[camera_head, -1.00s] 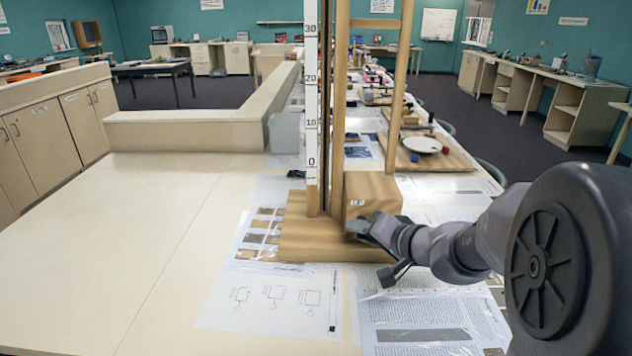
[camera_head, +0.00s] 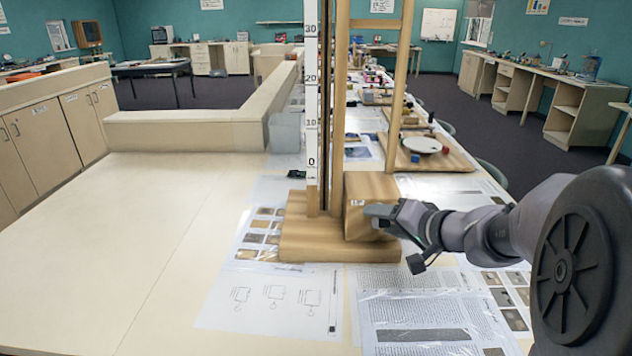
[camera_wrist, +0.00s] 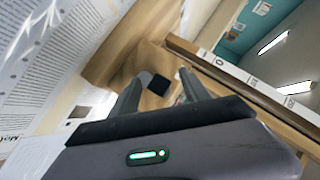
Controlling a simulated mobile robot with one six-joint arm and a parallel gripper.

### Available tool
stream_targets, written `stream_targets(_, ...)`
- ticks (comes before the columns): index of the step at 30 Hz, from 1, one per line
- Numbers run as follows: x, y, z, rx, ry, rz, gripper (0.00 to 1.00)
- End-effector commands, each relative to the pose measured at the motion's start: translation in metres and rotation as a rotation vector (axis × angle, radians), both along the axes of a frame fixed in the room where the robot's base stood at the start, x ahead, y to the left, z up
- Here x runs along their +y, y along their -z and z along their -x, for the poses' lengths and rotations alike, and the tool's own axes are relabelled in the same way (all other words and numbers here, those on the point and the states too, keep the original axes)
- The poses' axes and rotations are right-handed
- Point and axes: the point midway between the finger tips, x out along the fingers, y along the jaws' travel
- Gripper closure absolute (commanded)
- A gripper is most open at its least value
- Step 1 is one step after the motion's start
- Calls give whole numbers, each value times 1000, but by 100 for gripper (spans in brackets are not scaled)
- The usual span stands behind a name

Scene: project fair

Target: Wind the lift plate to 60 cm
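The wooden lift (camera_head: 325,245) stands on the table, with a tall dark rail and a white scale (camera_head: 311,100) showing 0 to 30 in the head view. No lift plate shows along this visible stretch. A wooden box (camera_head: 367,190) sits at the foot of the tower. My gripper (camera_head: 378,213) is at the box's front right side. In the wrist view my gripper (camera_wrist: 163,83) has its fingers apart, with a small dark square piece (camera_wrist: 158,85) showing between them. I cannot tell whether it touches a finger. The crank handle is not clearly visible.
Printed sheets (camera_head: 270,300) lie around the wooden base. A board (camera_head: 440,160) with a white plate (camera_head: 422,145) lies behind at the right. A clear bin (camera_head: 285,132) stands behind the tower. The left part of the table (camera_head: 120,250) is bare.

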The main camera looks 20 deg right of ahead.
Motion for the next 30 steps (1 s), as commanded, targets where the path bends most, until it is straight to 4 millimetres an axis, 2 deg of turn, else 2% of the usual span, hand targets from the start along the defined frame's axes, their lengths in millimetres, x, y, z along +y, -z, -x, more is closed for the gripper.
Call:
stream_targets(5, -1, -1, 2, 0, 0, 0, 45)
stream_targets(24, -17, -34, 62, 0, 2, 0, 45)
stream_targets(30, -18, -36, 70, 2, 0, -1, 45)
